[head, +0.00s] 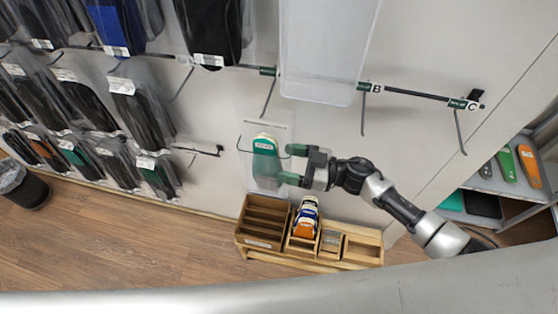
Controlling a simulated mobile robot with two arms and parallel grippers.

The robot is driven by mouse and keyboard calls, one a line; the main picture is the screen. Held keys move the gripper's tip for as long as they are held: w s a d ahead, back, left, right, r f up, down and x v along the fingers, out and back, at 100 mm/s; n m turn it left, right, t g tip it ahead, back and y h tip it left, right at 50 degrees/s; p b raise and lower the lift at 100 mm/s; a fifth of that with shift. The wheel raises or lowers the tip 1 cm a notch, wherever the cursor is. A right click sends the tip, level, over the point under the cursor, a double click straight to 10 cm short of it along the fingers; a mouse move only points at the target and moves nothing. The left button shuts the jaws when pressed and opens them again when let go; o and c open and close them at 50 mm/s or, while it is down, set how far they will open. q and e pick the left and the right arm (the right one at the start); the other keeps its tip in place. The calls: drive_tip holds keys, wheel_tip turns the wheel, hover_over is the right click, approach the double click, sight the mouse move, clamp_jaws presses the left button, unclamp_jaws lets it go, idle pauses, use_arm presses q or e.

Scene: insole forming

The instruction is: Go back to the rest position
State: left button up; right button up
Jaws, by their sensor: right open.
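My right gripper (289,165) is open, in the middle of the head view, with its arm coming in from the right. Its green-tipped fingers point left, one above the other. A green and white insole-shaped piece (265,146) sits in a clear holder (262,178) on the wall, just left of the fingers. I cannot tell whether the fingers touch the holder. My left gripper is not in view.
A wooden organizer (262,219) with several compartments stands below the gripper. Packaged insoles (140,115) hang on the wall at left. A shelf (495,180) with insoles is at right. A dark bin (25,188) stands at far left on open wooden floor (120,240).

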drive_tip(key=b+v, duration=0.2)
drive_tip(key=v, duration=0.5)
drive_tip(key=w+d+f+m+t+h, duration=0.1)
drive_tip(key=d+f+m+t+h, duration=0.25)
drive_tip(key=f, duration=0.35)
drive_tip(key=w+d+f+m+t+h, duration=0.1)
drive_tip(key=d+f+m+t+h, duration=0.25)
drive_tip(key=f, duration=0.35)
drive_tip(key=s+d+f+m+g+h, duration=0.1)
drive_tip(key=s+d+f+m+h, duration=0.2)
drive_tip(key=f, duration=0.5)
drive_tip(key=s+d+f+g+h, duration=0.1)
drive_tip(key=s+d+f+h, duration=0.1)
drive_tip(key=s+f+h, duration=0.45)
drive_tip(key=s+a+f+m+g, duration=0.1)
drive_tip(key=s+f+g, duration=0.3)
drive_tip(key=s+f, duration=0.4)
drive_tip(key=s+f+m+g, duration=0.1)
drive_tip(key=s+f+g, duration=0.4)
drive_tip(key=s, duration=1.6)
wheel_tip(320, 180, down, 3)
drive_tip(key=shift+s+a+f+g+h, duration=0.1)
drive_tip(key=shift+s+a+g+h, duration=0.2)
drive_tip(key=shift+s+a+h, duration=0.1)
